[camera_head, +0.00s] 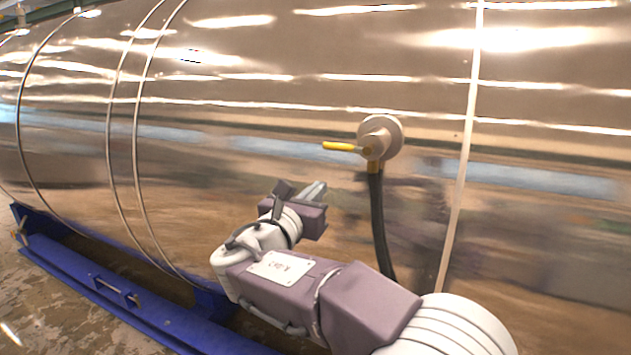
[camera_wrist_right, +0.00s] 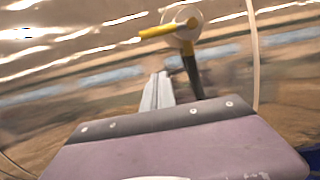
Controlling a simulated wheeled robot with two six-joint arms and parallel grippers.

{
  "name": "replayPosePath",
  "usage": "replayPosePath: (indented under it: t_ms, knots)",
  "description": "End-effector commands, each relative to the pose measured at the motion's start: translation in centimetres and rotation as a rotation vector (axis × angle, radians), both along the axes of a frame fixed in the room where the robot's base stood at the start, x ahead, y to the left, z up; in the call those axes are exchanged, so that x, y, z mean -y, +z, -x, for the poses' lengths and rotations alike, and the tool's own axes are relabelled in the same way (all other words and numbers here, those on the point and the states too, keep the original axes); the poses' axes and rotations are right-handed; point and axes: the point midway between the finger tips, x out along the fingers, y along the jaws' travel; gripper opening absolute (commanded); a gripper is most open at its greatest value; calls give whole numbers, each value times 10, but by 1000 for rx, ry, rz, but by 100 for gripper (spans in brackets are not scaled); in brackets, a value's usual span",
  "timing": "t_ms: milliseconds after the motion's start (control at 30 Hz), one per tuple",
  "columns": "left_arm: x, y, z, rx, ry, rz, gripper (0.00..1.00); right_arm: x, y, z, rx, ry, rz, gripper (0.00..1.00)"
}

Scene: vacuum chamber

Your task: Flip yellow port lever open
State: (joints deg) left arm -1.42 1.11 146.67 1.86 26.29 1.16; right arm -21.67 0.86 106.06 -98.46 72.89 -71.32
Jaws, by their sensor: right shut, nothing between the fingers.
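The yellow port lever (camera_head: 342,146) sticks out to the left, roughly level, from a round port (camera_head: 381,136) on the side of the shiny metal chamber (camera_head: 270,90). The lever (camera_wrist_right: 168,29) and the port (camera_wrist_right: 182,24) also show at the top of the right wrist view. My right gripper (camera_head: 318,188) is below and a little left of the lever, apart from it. Its fingers (camera_wrist_right: 158,90) are shut together and empty, pointing up toward the port in the wrist view. My left gripper is not in view.
A black hose (camera_head: 379,220) hangs from a yellow fitting under the port, to the right of my right gripper. A blue support frame (camera_head: 110,285) runs along the floor beneath the chamber at the lower left. The space around the lever is clear.

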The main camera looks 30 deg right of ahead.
Motion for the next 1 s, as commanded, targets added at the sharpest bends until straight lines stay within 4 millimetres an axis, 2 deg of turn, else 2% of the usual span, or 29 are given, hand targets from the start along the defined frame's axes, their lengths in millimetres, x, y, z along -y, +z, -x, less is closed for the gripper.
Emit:
replayPosePath:
  t_ms: [33,300,400,500,1000]
  knots:
    - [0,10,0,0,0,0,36,10,6,-7,-3,-6,2,0]
    - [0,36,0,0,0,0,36,52,12,-43,-2,-4,0,0]
    - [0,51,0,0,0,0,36,52,31,-44,0,0,0,0]
    - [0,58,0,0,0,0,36,53,40,-45,0,0,0,0]
    - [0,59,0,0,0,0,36,54,43,-46,2,0,-1,0]
